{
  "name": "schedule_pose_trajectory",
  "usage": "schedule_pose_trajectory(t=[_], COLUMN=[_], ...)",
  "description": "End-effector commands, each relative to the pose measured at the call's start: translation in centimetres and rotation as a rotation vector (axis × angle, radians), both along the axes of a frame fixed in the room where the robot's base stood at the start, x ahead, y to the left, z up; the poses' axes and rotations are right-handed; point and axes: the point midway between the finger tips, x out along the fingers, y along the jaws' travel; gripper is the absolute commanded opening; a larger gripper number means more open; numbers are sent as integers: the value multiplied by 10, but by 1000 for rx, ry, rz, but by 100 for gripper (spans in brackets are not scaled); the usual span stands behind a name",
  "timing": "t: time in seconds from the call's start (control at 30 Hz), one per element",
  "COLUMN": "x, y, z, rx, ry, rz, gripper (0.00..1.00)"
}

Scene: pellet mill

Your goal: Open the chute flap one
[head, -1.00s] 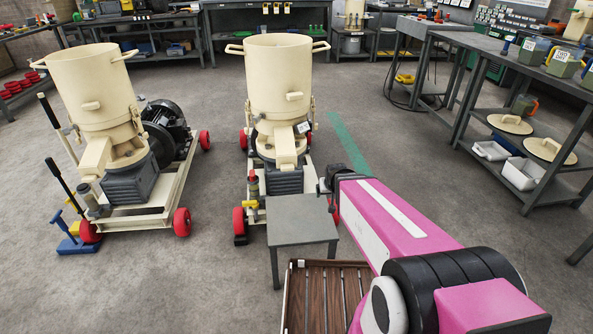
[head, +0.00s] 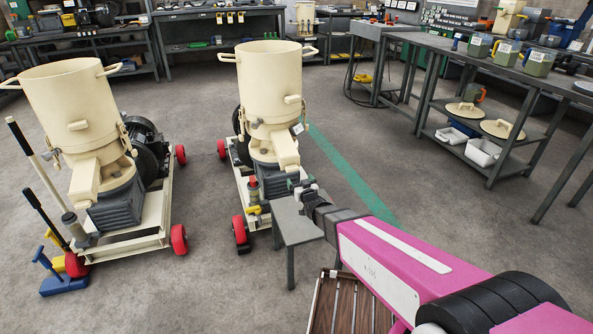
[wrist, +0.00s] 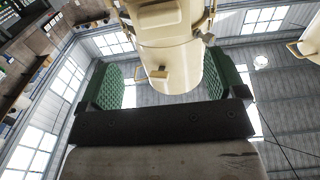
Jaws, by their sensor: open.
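Two cream pellet mills stand on wheeled frames: a left mill (head: 75,100) and a middle mill (head: 268,85). Each has a sloping cream chute at its front, the left chute (head: 88,183) and the middle chute (head: 285,150). I cannot tell which flap is number one. My gripper (head: 302,188) is just below and right of the middle chute, above a small grey table. In the wrist view my gripper (wrist: 165,85) is open, its green pads wide apart with nothing held. A cream body with a small handle (wrist: 158,75) shows beyond the pads; contact is not visible.
The small grey table (head: 290,228) stands in front of the middle mill, with a brown slatted tray (head: 347,305) nearer me. A blue stand (head: 62,279) is by the left mill. Workbenches (head: 455,70) line the right and back. Floor between the mills is clear.

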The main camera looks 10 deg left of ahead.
Motion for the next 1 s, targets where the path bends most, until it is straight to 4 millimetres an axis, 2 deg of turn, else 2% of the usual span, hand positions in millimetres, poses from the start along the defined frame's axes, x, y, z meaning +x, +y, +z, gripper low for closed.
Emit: schedule_pose_trajectory(t=[0.6, 0.73, 0.97, 1.0], x=[81, 87, 87, 87], y=[49, 53, 53, 53], z=[-1, -1, 0, 0], rx=[-1, -1, -2, -2], ry=[2, 2, 3, 3], rz=[-1, -1, -1, -1], gripper=[89, 89, 89, 86])
